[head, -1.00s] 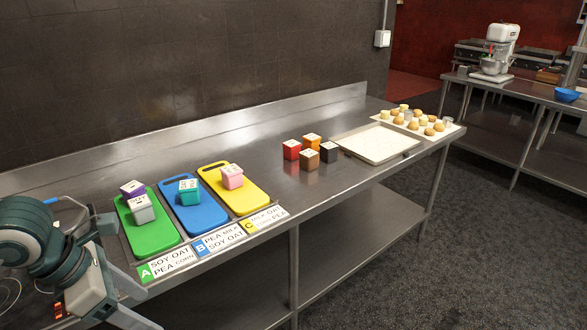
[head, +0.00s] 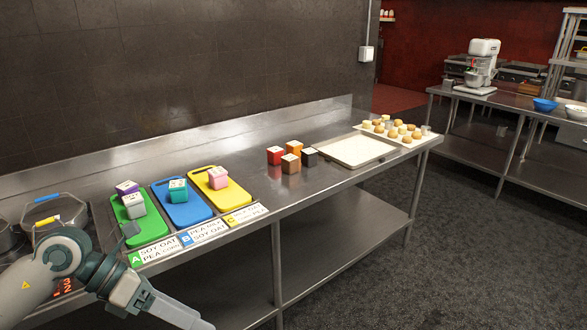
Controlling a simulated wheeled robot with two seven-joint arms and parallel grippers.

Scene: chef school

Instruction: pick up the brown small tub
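The brown small tub (head: 291,163) is a small cube with a pale top, standing upright on the steel counter. It is the front one of a tight cluster with a red tub (head: 275,155), an orange tub (head: 294,147) and a black tub (head: 309,156). My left gripper (head: 125,288) is at the lower left, in front of the counter and far from the brown tub. Its fingers cannot be made out clearly, and no tub is seen in it. My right gripper is out of view.
Green (head: 149,230), blue (head: 172,207) and yellow (head: 206,189) boards hold several tubs behind label cards. A pot (head: 62,211) stands at left. A shallow tray (head: 358,150) lies right of the cluster. Bare counter lies between the yellow board and the cluster.

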